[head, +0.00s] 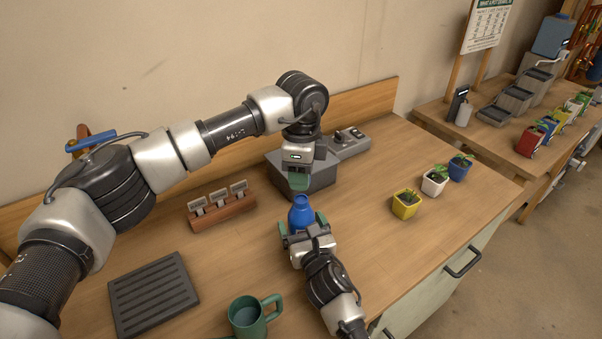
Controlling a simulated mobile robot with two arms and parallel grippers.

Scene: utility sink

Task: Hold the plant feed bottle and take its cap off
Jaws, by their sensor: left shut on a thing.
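The blue plant feed bottle (301,213) stands upright near the middle of the bench in the head view, its narrow neck pointing up. My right gripper (303,224) reaches in from the front with a green finger against each side of the bottle and is shut on it. My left gripper (298,183) points down just above the bottle's neck, with a small gap between them. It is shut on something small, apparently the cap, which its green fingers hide.
A grey box (318,177) stands close behind the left gripper. A wooden rack (222,211) with label cards, a dark ribbed tray (152,292) and a green mug (247,317) lie to the left and front. Yellow (406,206), white (433,184) and blue (459,169) plant pots stand right.

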